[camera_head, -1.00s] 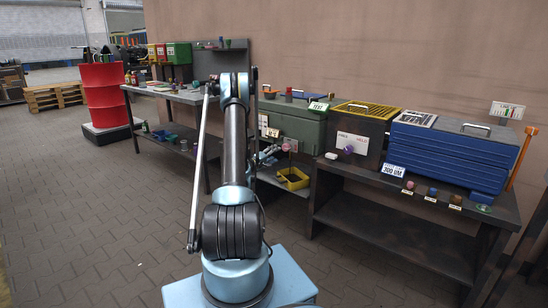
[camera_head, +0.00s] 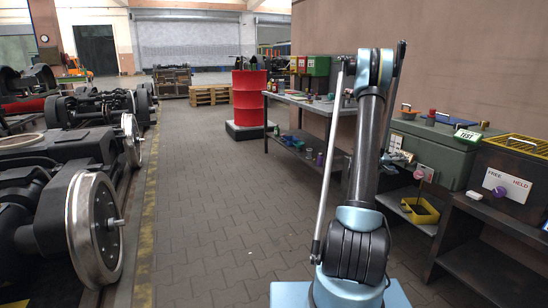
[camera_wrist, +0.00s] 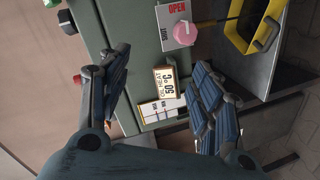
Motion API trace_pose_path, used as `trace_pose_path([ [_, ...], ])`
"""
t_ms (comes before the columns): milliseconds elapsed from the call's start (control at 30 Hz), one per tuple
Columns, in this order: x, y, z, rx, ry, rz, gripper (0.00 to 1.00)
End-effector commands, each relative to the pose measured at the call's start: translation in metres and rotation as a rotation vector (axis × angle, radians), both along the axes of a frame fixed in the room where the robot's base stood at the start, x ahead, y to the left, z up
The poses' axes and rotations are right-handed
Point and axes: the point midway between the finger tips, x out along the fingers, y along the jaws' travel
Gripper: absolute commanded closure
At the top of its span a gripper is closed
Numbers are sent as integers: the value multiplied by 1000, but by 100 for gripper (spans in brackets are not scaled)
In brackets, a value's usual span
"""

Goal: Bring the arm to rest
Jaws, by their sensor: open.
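My arm stands upright on its blue base at the right of the head view, with its upper links folded close together. My gripper (camera_wrist: 160,92) shows in the wrist view with its two ridged fingers spread wide apart and nothing between them. Beyond the fingers is a green cabinet (camera_wrist: 130,45), seen sideways, with an oil heat display (camera_wrist: 167,82) and a pink knob (camera_wrist: 184,33) beside an OPEN/SHUT label.
A bench (camera_head: 318,103) and the green chest (camera_head: 440,146) run along the wall. A yellow bin (camera_head: 419,211) sits on a low shelf. A red drum (camera_head: 249,95) stands farther back. Bogies with wheels (camera_head: 97,232) line the left. The paved aisle (camera_head: 210,200) between is clear.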

Motion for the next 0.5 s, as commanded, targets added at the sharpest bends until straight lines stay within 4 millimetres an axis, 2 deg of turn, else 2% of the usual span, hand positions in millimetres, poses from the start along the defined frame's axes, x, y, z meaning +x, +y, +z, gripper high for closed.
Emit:
trace_pose_path([
  [33,-5,9,10,24,-2,1,41],
  [200,-25,35,33,108,-3,-5,41],
  [500,-68,86,65,260,6,-6,41],
])
